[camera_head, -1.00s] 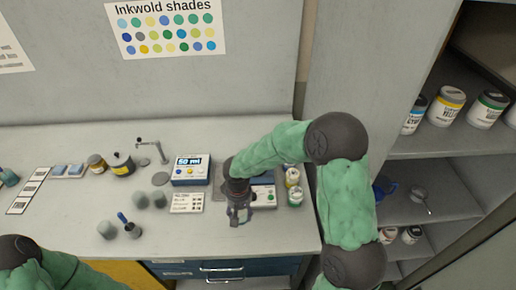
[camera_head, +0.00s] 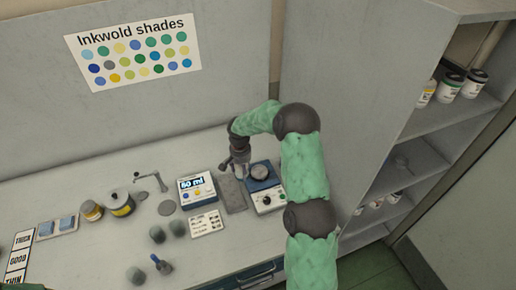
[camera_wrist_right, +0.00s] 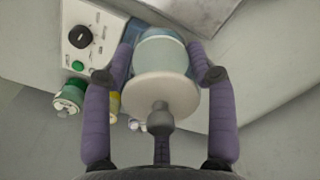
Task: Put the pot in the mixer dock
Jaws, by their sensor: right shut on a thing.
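The pot (camera_wrist_right: 162,55), a pale glassy vessel with a beige round lid and knob, is between the fingers of my right gripper (camera_wrist_right: 162,75) in the right wrist view. In the head view, my right gripper (camera_head: 238,172) is at the left of the mixer dock, mostly hiding the pot. The mixer dock (camera_head: 266,198) has a blue body, a dark round top and a white panel with knob and green button. Its panel (camera_wrist_right: 85,38) also shows in the right wrist view, left of the pot. I cannot tell whether pot and dock touch. My left gripper is out of view.
A grey pad (camera_head: 232,196) and a 50 ml display unit (camera_head: 196,188) stand left of the dock. A shelf unit (camera_head: 425,120) stands at the right.

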